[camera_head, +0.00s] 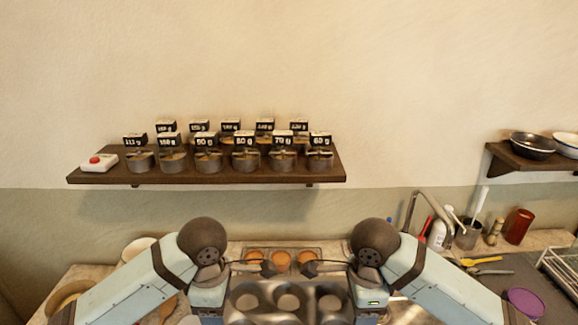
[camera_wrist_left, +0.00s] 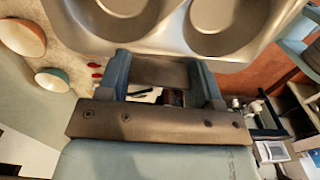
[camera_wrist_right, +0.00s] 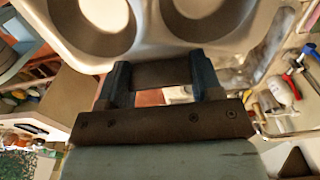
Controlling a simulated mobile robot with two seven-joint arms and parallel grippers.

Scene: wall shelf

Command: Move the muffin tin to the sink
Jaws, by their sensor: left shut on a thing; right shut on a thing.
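The grey metal muffin tin (camera_head: 262,309) is in the head view at the bottom centre, between my two arms, with its cups facing up. It also fills the top of the left wrist view (camera_wrist_left: 165,28) and of the right wrist view (camera_wrist_right: 150,42). My left gripper (camera_wrist_left: 163,75) is shut on the tin's left side. My right gripper (camera_wrist_right: 160,73) is shut on its right side. A faucet (camera_head: 411,208) rises at the right of the counter in the head view. The sink basin is mostly hidden behind my right arm.
Behind the tin lies a tray of orange-brown round items (camera_head: 281,260). Bowls (camera_head: 68,296) stand on the left. Bottles, a utensil holder (camera_head: 467,236) and a red cup (camera_head: 519,226) stand at the right back. A wall shelf (camera_head: 210,173) holds labelled tins above.

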